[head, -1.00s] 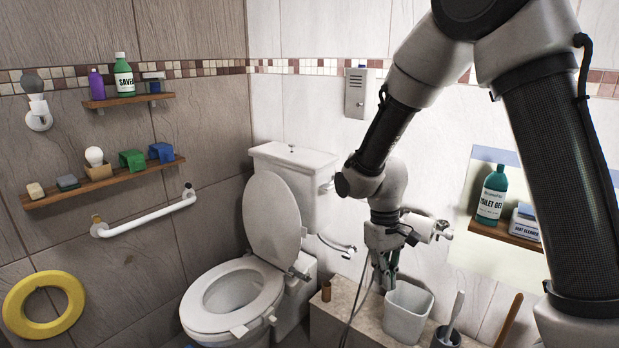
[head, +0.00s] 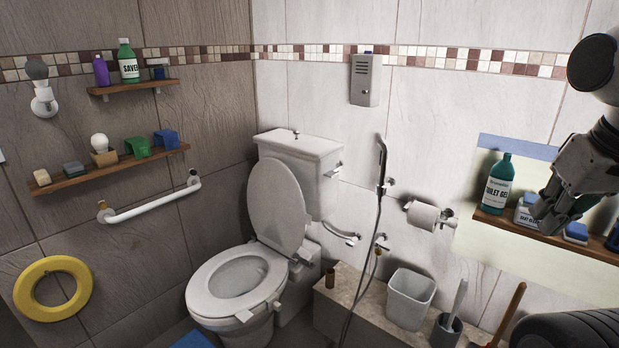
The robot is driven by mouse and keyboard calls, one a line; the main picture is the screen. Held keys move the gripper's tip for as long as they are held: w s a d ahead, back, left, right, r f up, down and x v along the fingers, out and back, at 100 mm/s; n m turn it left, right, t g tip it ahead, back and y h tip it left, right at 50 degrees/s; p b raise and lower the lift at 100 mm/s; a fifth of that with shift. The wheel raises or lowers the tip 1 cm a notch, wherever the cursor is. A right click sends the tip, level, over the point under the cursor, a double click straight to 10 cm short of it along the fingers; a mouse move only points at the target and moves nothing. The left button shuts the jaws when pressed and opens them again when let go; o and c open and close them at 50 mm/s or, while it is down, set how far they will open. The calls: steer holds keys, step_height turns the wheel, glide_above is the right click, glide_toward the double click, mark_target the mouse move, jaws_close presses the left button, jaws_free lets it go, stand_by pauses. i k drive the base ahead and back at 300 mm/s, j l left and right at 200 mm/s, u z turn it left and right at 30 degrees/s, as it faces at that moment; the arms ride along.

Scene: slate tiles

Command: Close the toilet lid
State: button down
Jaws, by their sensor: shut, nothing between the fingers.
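The white toilet (head: 238,298) stands in the corner left of the middle. Its lid (head: 277,205) is up and leans back against the cistern (head: 304,170). The seat ring (head: 212,301) is down on the bowl. My gripper (head: 545,222) is at the right edge, in front of the right-hand shelf, far from the lid. It is shut and empty, and its fingertips look small and dark here. Whether it touches anything on the shelf I cannot tell.
A ledge (head: 352,318) right of the toilet bears a white bin (head: 410,298) and a brush holder (head: 446,332). A hose (head: 379,215) hangs on the wall. A grab bar (head: 150,202) and a yellow ring (head: 52,288) are at left. The right-hand shelf (head: 560,240) holds bottles and boxes.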

mark_target(280, 219)
steer(key=i, duration=0.95)
